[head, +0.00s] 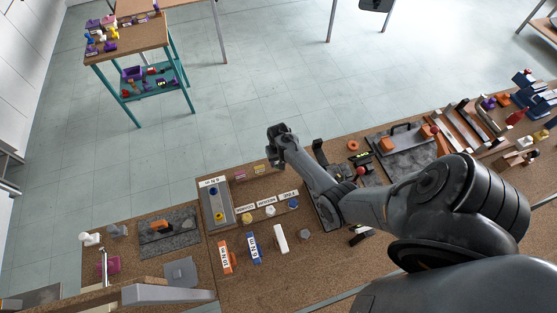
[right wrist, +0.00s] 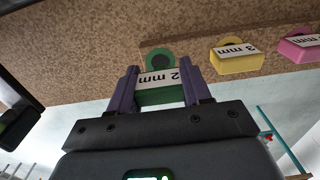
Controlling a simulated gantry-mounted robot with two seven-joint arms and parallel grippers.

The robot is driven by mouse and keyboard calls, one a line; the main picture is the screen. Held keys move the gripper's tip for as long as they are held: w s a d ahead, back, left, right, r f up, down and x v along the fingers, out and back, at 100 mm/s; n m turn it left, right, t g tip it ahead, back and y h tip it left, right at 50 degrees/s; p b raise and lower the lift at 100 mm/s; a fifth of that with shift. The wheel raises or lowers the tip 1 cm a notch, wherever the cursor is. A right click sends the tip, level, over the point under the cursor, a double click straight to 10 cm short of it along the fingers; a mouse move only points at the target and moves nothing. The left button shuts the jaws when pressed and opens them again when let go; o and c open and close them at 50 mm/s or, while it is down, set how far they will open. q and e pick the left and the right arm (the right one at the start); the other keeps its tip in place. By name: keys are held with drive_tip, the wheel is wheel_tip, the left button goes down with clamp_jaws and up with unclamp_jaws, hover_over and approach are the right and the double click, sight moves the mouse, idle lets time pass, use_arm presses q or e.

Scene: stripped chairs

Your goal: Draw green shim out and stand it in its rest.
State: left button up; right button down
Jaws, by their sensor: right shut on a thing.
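The green shim (right wrist: 159,95), labelled "2 mm", is between the two purple fingers of my right gripper (right wrist: 160,90) in the right wrist view. The fingers are shut on it at its labelled end. A green ring with a dark centre (right wrist: 160,60) shows just beyond the label, against a tan strip (right wrist: 195,42). In the head view my right gripper (head: 275,165) reaches down at the far edge of the brown bench, and the green shim is hidden by it. I cannot tell which thing is the shim's rest. My left gripper is not in view.
A yellow shim (right wrist: 236,57) and a pink shim (right wrist: 300,45) stand beside the green one; the yellow one (head: 260,169) also shows in the head view. A grey plate (head: 215,205) lies to the left. Orange (head: 224,257), blue (head: 254,248) and white (head: 281,238) blocks lie nearer.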

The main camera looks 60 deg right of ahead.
drive_tip(key=shift+f, duration=0.25)
idle(0.4)
drive_tip(key=shift+f+b, duration=0.6)
drive_tip(key=shift+r, duration=0.2)
drive_tip(key=shift+r+p, duration=0.55)
drive_tip(key=shift+p, duration=0.35)
drive_tip(key=shift+p, duration=0.35)
idle(0.5)
drive_tip(key=shift+f+b, duration=0.3)
drive_tip(key=shift+f, duration=0.15)
drive_tip(key=shift+f, duration=0.3)
drive_tip(key=shift+r, duration=0.2)
